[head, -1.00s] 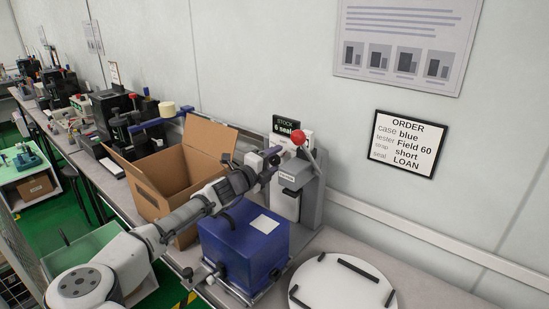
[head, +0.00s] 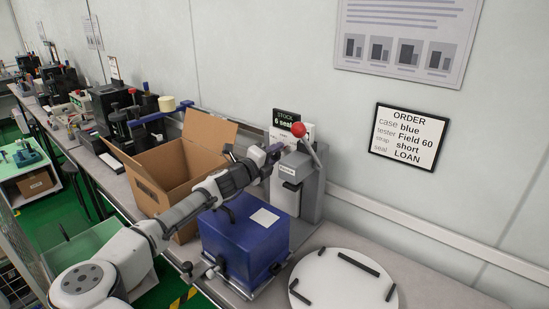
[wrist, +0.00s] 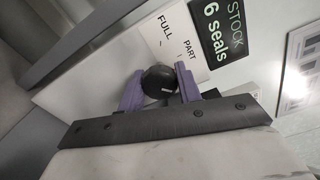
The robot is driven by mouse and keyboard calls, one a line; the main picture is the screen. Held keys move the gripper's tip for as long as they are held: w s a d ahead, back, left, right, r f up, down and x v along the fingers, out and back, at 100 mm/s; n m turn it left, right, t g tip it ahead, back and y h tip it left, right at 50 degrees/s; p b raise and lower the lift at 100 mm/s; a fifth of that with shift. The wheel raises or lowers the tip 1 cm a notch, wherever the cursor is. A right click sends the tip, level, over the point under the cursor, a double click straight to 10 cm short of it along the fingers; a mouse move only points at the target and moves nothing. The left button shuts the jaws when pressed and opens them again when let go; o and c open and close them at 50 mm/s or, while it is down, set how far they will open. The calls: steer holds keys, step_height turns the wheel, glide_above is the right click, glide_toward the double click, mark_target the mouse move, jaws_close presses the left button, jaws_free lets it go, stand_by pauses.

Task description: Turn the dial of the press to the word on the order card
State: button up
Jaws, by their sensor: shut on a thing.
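The press (head: 310,185) is grey, with a red-balled lever (head: 298,130), and stands against the wall behind the blue case. Its round black dial (wrist: 158,80) sits between the purple fingers of my gripper (wrist: 160,82) in the wrist view. The fingers are shut on the dial from both sides. The white plate (wrist: 178,35) behind it shows FULL and PART; other words are hidden. A small pale mark shows on the dial, but I cannot tell which word it points to. In the head view my gripper (head: 273,152) is at the press front. The order card (head: 408,137) reads seal LOAN.
The blue case (head: 240,250) stands below my arm, in front of the press. An open cardboard box (head: 150,190) is to its left. A white round board (head: 325,285) with black strips lies at the right. A STOCK 6 seals sign (wrist: 222,25) is beside the plate.

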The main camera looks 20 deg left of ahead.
steer(key=shift+m+b, duration=0.85)
steer(key=shift+m, duration=0.75)
steer(key=o, duration=1)
steer(key=b+v, duration=0.1)
steer(key=v, duration=0.6)
steer(key=shift+s+b, duration=0.25)
steer(key=shift+b, duration=0.15)
steer(key=shift+a+r, duration=0.1)
